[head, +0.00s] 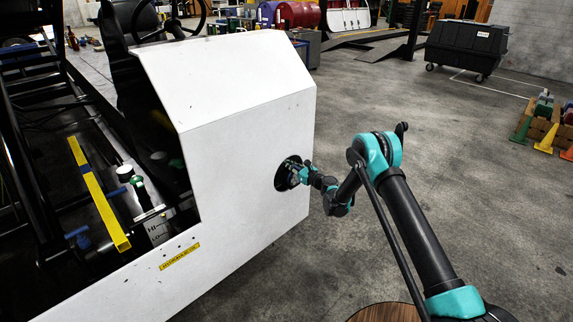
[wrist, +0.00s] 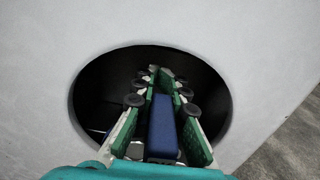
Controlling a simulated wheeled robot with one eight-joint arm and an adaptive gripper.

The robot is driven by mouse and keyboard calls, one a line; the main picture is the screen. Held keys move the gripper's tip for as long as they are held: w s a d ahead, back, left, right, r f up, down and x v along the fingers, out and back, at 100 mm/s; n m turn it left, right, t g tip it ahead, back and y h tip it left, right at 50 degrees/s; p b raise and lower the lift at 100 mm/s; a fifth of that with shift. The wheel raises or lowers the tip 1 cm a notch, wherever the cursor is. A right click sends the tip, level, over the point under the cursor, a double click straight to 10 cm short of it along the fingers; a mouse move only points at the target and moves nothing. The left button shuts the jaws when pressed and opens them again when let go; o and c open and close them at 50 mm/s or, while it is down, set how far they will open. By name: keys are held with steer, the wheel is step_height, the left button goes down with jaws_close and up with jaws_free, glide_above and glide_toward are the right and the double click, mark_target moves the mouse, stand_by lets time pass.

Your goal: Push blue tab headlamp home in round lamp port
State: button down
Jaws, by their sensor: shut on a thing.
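The white front panel of the loader (head: 245,130) has a round lamp port (head: 281,181), a dark round opening. In the wrist view the port (wrist: 100,85) surrounds my fingers. My gripper (head: 300,175) is at the port, with its fingertips (wrist: 161,76) inside the opening. Its green-padded fingers are shut on the blue tab (wrist: 163,130) of the headlamp, which runs lengthwise between them. The lamp body is not clear in the dark of the port and behind my fingers, so I cannot tell how deep it sits.
The panel's right edge lies close to the port, with bare concrete floor (head: 400,110) beyond it. A black wheeled bin (head: 465,45) stands at the back right. Coloured cones (head: 547,138) stand at the far right. A yellow bar (head: 98,195) lies in the loader's open frame.

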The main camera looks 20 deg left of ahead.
mark_target(296, 167)
steer(key=shift+v, duration=1.45)
steer(key=x, duration=0.9)
stand_by(4.1)
steer(key=c, duration=1.5)
jaws_free()
steer(key=shift+a, duration=0.2)
steer(key=shift+o, duration=0.2)
steer(key=v, duration=1.2)
steer(key=shift+w, duration=0.1)
